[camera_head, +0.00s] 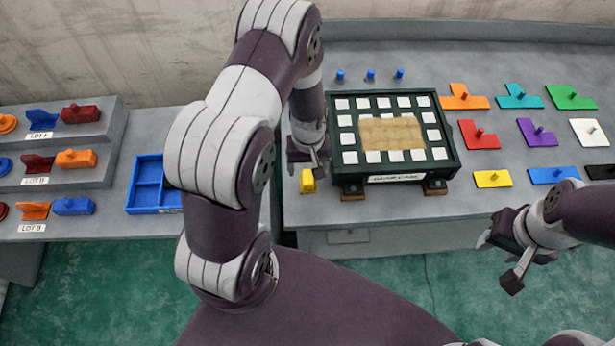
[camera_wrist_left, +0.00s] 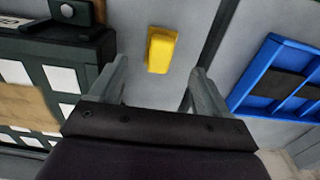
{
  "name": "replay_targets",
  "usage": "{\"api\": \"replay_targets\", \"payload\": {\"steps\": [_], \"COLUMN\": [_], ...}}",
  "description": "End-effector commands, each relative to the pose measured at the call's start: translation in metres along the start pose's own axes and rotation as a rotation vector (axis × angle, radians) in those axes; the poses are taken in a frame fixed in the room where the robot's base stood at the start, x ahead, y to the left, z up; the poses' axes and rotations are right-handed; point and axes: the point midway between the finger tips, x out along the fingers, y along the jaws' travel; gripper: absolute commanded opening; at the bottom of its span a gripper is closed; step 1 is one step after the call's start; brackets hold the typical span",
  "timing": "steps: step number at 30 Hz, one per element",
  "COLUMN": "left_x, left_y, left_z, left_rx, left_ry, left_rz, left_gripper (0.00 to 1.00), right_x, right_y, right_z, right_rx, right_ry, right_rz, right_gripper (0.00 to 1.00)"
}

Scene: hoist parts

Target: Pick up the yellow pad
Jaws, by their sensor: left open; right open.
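The yellow pad (camera_head: 307,181) is a small block on the grey bench, just left of the dark green case (camera_head: 462,168). In the left wrist view the yellow pad (camera_wrist_left: 161,49) lies ahead of and between the two fingers, apart from both. My left gripper (camera_head: 308,163) is open and empty, pointing down close to the pad on its far side. It also shows in the left wrist view (camera_wrist_left: 156,84). My right gripper (camera_head: 499,262) is open and empty in front of the bench at the right.
The green case holds white squares and a tan panel, close to the right of my left gripper. A blue tray (camera_head: 133,195) lies on the left bench across a gap. Coloured pieces with pegs, including a flat yellow one (camera_head: 492,179), lie at right. Three blue pegs (camera_head: 370,75) stand behind the case.

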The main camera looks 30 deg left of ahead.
Motion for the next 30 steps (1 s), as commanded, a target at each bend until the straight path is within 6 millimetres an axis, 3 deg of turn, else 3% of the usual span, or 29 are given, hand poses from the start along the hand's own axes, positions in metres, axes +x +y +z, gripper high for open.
{"api": "replay_targets", "payload": {"steps": [12, 19, 20, 25, 30], "left_x": [0.060, 0.064, 0.064, 0.064, 0.064], "left_y": [-0.002, -0.001, -0.001, -0.001, -0.001], "left_z": [-0.003, -0.004, -0.004, -0.004, -0.003], "left_rx": [0.001, 0.000, 0.000, 0.000, 0.000], "left_ry": [-0.001, 0.001, 0.001, 0.001, 0.001], "left_rz": [0.000, 0.001, 0.000, 0.000, 0.000], "left_gripper": [0.77, 0.77, 0.70, 0.16, 0.16], "right_x": [-0.017, -0.016, -0.016, -0.016, -0.016], "right_y": [0.000, 0.000, 0.000, 0.000, 0.000], "right_z": [-0.002, -0.002, -0.002, -0.002, -0.002], "right_rx": [0.000, 0.000, 0.000, 0.000, 0.000], "right_ry": [0.000, 0.000, 0.000, 0.000, 0.000], "right_rz": [0.000, 0.000, 0.000, 0.000, 0.000], "right_gripper": [0.43, 0.43, 0.43, 0.43, 0.43]}}
